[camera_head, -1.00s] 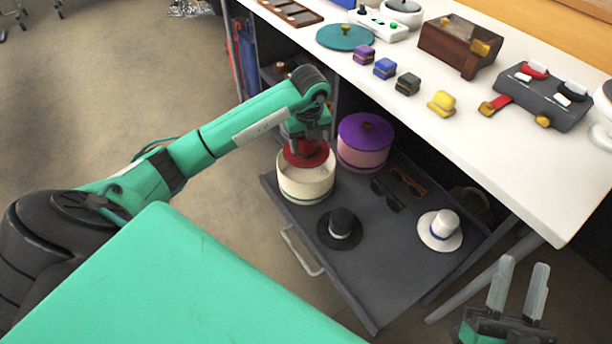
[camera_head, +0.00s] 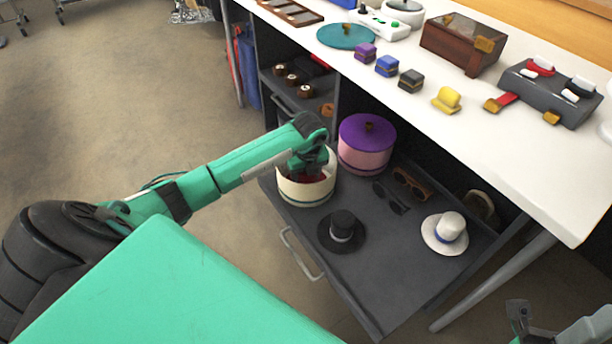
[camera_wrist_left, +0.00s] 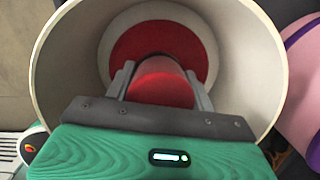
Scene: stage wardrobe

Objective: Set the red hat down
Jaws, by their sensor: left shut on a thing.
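The red hat (camera_head: 313,179) is inside the open cream round box (camera_head: 306,191), mostly hidden by my left gripper (camera_head: 305,170) and the box wall in the head view. In the left wrist view, my left gripper (camera_wrist_left: 160,85) is shut on the hat's crown, one finger on each side. The hat's round brim (camera_wrist_left: 135,43) is beyond the fingers, surrounded by the box's pale wall (camera_wrist_left: 263,70). I cannot tell whether the brim touches the box floor. My right gripper (camera_head: 545,325) shows only partly at the bottom right corner, and its jaw opening is unclear.
The box stands in a pulled-out dark drawer (camera_head: 375,285) beside a pink box with a purple lid (camera_head: 367,130). The drawer also holds a black hat (camera_head: 341,231), a white hat (camera_head: 446,233) and glasses (camera_head: 390,199). The white table (camera_head: 400,122) overhangs the drawer's back.

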